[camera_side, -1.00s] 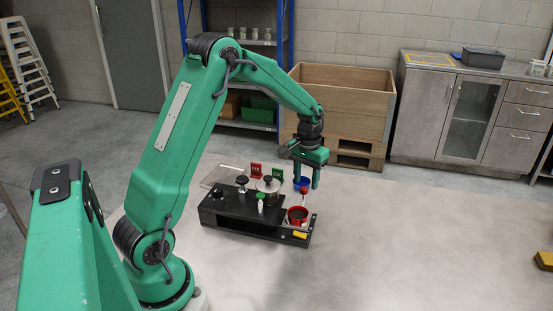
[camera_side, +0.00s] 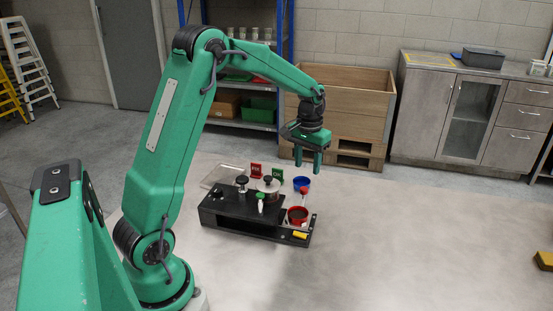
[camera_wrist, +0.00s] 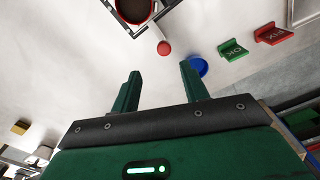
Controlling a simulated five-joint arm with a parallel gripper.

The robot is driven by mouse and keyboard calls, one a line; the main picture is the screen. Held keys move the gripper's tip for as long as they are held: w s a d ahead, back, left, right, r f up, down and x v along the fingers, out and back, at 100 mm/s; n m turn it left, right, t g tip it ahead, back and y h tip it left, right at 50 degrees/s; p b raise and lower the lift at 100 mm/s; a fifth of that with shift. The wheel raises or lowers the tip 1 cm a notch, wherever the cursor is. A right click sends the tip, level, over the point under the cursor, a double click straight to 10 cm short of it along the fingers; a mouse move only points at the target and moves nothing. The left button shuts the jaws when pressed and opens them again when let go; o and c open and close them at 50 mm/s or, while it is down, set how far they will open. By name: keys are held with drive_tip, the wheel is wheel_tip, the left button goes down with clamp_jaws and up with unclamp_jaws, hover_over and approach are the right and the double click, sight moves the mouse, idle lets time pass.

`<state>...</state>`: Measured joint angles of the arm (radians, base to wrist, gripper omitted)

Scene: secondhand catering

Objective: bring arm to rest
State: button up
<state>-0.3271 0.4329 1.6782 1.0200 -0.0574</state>
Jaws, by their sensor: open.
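My green arm reaches from the left over the work surface in the side view. My gripper (camera_side: 307,160) is open and empty, pointing down above and apart from the blue cup (camera_side: 301,184). In the wrist view my gripper's two green fingers (camera_wrist: 160,90) are spread with nothing between them. The blue cup (camera_wrist: 199,67) shows just past the right finger, and a red-tipped item (camera_wrist: 164,48) stands further off.
A black fixture (camera_side: 236,212) holds a red-rimmed cup (camera_side: 297,215) and a green-capped item (camera_side: 260,198). A red sign (camera_side: 256,169) and a green sign (camera_side: 277,172) stand behind it.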

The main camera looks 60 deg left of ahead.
drive_tip(key=s+d+r+m+t, duration=0.3)
drive_tip(key=s+d+r+t, duration=0.1)
drive_tip(key=s+d+r, duration=0.95)
drive_tip(key=s+d+f+m+t, duration=0.1)
drive_tip(key=s+f, duration=0.1)
drive_tip(key=s, duration=0.7)
drive_tip(key=shift+s+d, duration=0.15)
drive_tip(key=shift+d, duration=0.25)
